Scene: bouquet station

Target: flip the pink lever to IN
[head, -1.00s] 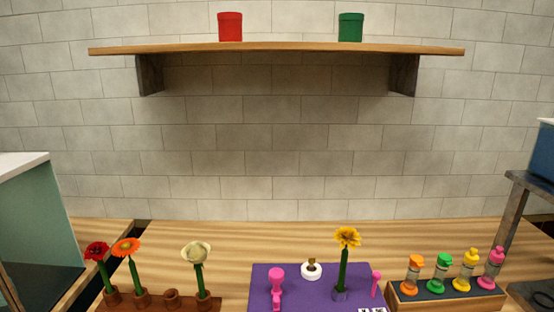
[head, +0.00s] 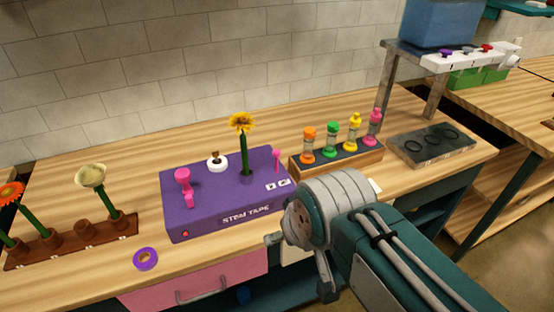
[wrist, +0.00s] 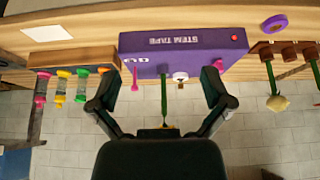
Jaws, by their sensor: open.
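The purple stem tape box (head: 200,218) sits on the wooden counter. A small pink lever (head: 277,157) with a round knob stands upright at its right end, near two white label tiles (head: 277,185); their lettering is too small to read. The lever also shows in the upside-down wrist view (wrist: 135,78). A larger pink handle (head: 184,178) stands on the box's left side. My gripper (head: 298,262) is open and empty, in front of the box's right end near the counter's front edge, apart from the lever. Its fingers show spread in the wrist view (wrist: 157,75).
A yellow flower (head: 243,145) stands upright in the box, left of the lever. A white roll (head: 217,162) sits behind. A rack with several coloured vials (head: 340,160) is close on the right. A purple tape ring (head: 145,259) and a flower holder (head: 75,240) lie left.

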